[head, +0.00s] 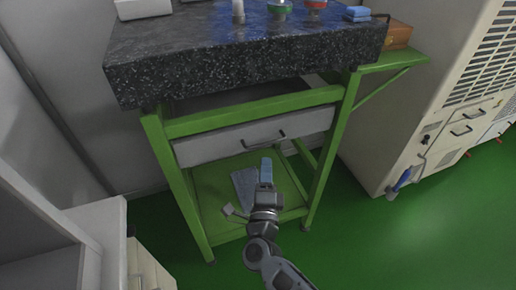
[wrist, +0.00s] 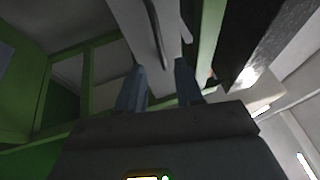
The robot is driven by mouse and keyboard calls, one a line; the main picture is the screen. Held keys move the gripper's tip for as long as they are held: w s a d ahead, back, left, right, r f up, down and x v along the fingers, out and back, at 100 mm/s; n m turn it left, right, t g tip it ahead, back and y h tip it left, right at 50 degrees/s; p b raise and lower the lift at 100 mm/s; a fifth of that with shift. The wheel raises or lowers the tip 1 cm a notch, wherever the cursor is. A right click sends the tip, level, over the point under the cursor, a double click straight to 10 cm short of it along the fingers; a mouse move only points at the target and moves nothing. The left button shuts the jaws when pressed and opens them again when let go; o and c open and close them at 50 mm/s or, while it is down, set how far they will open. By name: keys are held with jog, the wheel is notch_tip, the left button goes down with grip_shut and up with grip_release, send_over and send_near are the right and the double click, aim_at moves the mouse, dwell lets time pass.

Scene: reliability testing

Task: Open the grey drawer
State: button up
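The grey drawer (head: 215,146) sits in the green frame under the dark stone slab, its front roughly in line with the frame, so it looks closed. Its dark bar handle (head: 264,141) is at the middle right of the front. My gripper (head: 266,166) is just below and in front of the handle in the head view. In the wrist view the two blue-grey fingers of my gripper (wrist: 160,84) stand apart with nothing between their tips. The pale drawer front (wrist: 130,18) lies ahead of them. Contact with the handle cannot be seen.
The speckled stone slab (head: 230,62) overhangs the drawer. A green lower shelf (head: 215,192) holds a grey flat item (head: 245,187). A beige cabinet (head: 400,130) stands at the right and a white cabinet (head: 60,225) at the left. Green floor (head: 400,235) is clear at the right.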

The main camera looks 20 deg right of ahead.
jog(key=x, duration=0.7)
jog(key=shift+w, duration=0.3)
jog(key=shift+d, duration=0.1)
grip_shut()
dwell(1.1)
